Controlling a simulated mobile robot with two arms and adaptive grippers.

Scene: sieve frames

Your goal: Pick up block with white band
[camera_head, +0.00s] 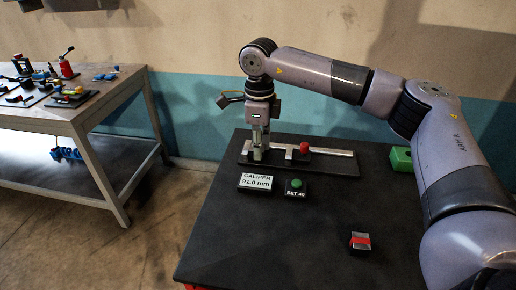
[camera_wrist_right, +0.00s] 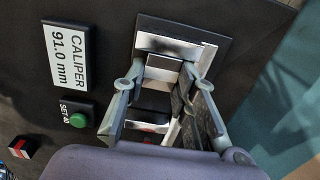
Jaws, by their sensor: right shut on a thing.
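My right gripper (camera_head: 257,158) points down at the left part of the caliper (camera_head: 330,153) on the black table. In the right wrist view, the right gripper (camera_wrist_right: 163,75) is shut on a small dark block with a pale band (camera_wrist_right: 160,64), between the caliper's jaws. My left gripper is not in view.
The slider has a red knob (camera_head: 304,147). In front stand the display reading 91.0 mm (camera_head: 255,182) and the green SET 40 button (camera_head: 296,184). A red-banded block (camera_head: 360,242) lies front right; a green block (camera_head: 401,159) stands at back right. The table's front left is clear.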

